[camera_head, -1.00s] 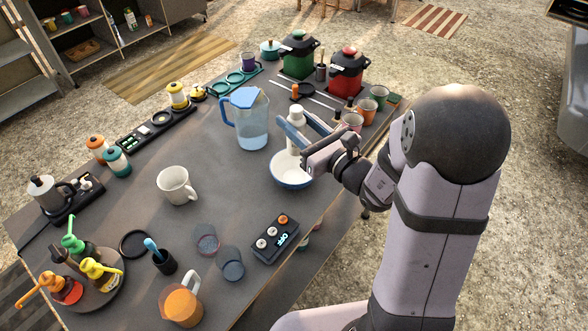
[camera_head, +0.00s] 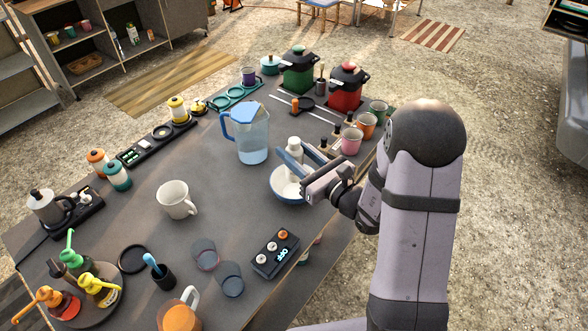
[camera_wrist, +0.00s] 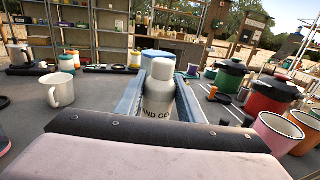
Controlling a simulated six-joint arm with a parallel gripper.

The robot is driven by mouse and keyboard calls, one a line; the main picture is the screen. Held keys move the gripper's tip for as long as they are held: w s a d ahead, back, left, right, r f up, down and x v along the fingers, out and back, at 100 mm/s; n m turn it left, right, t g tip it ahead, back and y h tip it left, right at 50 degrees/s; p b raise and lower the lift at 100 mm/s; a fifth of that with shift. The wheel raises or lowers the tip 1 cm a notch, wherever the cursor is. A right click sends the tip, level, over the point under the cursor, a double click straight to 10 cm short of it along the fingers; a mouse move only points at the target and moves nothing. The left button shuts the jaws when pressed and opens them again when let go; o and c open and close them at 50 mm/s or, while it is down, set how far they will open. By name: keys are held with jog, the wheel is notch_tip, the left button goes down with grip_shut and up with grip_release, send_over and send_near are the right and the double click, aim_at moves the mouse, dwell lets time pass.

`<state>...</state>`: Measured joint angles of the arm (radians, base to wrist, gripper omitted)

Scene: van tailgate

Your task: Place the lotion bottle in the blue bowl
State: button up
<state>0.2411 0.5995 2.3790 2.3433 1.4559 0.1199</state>
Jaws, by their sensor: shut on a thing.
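The white lotion bottle (camera_head: 294,146) is upright between the fingers of my gripper (camera_head: 291,158), which is shut on it. In the wrist view the bottle (camera_wrist: 159,90) shows a white cap and dark lettering, with a blue finger on each side. The blue bowl (camera_head: 281,195), pale inside, is directly below the gripper. The bottle's lower part appears over or inside the bowl; the fingers hide its base, so I cannot tell whether it touches the bottom. The bowl is not visible in the wrist view.
A blue pitcher (camera_head: 253,143) stands close behind the bowl. A white mug (camera_head: 174,199) is to the left, and a black control box (camera_head: 276,254) is in front. Cups, including a pink one (camera_head: 351,141), stand to the right. The tabletop between mug and bowl is clear.

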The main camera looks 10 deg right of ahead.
jog(key=shift+f, duration=3.15)
jog(key=shift+f, duration=0.15)
jog(key=o, duration=1.1)
jog(key=shift+r, duration=0.25)
jog(key=shift+b+v, duration=1.15)
jog(key=shift+v, duration=4.85)
